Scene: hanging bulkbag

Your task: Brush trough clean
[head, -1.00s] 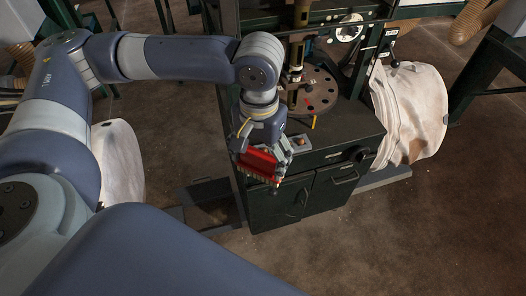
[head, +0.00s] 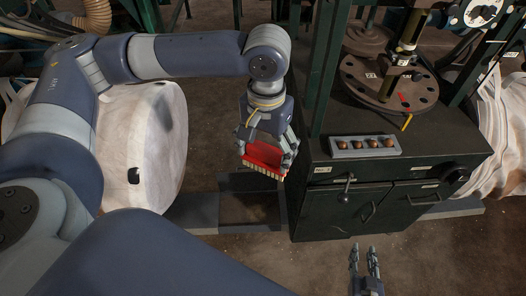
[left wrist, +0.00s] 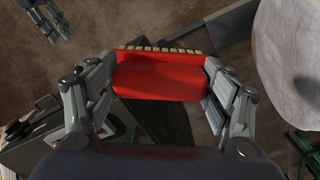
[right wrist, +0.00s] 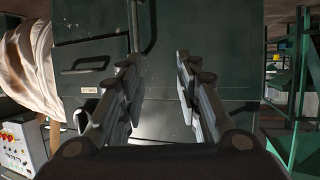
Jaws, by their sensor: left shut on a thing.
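My left gripper (head: 266,158) is shut on a red brush (head: 261,153) with pale bristles. The brush also shows between the fingers in the left wrist view (left wrist: 160,80). It is held in the air left of the dark green cabinet, above a low frame on the floor. A narrow grey tray (head: 334,154), perhaps the trough, lies on the cabinet top with several brown round things in it; the brush is apart from it. My right gripper (head: 364,250) is open and empty in front of the cabinet doors, which fill much of the right wrist view.
The green cabinet (head: 345,230) has handles and a crank on its front. A round plate with holes (head: 388,85) and a post stand on its top. White bulk bags lie at left (head: 150,140) and right (head: 505,130). A low dark floor frame (head: 250,212) adjoins the cabinet.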

